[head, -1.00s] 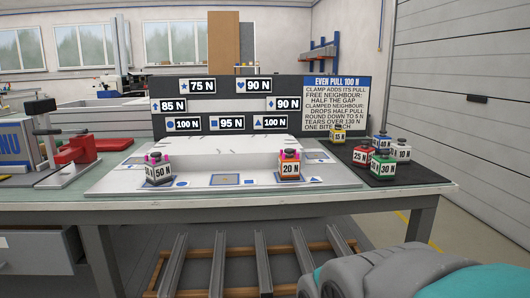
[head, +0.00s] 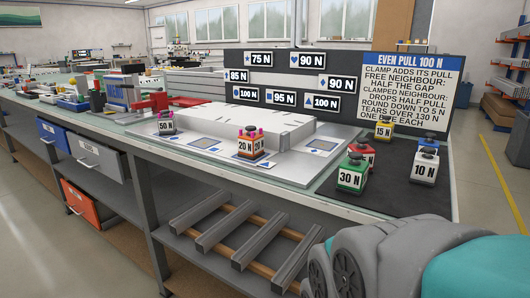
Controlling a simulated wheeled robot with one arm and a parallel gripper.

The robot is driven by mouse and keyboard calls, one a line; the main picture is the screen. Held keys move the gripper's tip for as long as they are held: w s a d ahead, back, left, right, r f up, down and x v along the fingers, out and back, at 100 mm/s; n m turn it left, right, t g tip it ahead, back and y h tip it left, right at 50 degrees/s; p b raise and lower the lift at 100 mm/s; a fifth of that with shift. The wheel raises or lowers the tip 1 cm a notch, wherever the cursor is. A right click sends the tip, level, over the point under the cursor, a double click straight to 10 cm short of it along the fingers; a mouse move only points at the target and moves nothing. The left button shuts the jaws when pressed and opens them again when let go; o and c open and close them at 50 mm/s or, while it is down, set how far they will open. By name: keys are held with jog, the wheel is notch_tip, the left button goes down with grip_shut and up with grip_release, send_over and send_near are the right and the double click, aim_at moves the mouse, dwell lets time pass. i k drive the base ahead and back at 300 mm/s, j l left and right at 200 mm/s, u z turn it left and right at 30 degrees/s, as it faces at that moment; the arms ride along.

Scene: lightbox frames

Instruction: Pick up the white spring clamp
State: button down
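The white spring clamp (head: 425,169), labelled 10 N, stands upright on the right part of the black mat (head: 385,199). It is a small block with a dark top, apart from the green 30 N clamp (head: 352,176) to its left. My gripper is out of view. Only grey and teal parts of my arm show at the bottom right, in front of the bench and below the mat.
A red clamp (head: 368,153) is partly hidden behind the green one. A yellow 15 N clamp (head: 383,129) stands farther back. The 50 N (head: 166,123) and 20 N clamps (head: 251,144) stand on the white fixture (head: 290,160). A sign panel (head: 409,90) rises behind the mat.

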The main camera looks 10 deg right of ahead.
aim_at(425, 169)
jog(key=k+l, duration=0.1)
jog(key=l, duration=0.6)
jog(key=k+l, duration=0.15)
jog(key=l, duration=0.2)
jog(key=k+j+z, duration=0.1)
jog(key=k+z, duration=0.15)
jog(key=z, duration=0.15)
jog(key=k+z, duration=0.25)
jog(key=z, duration=0.2)
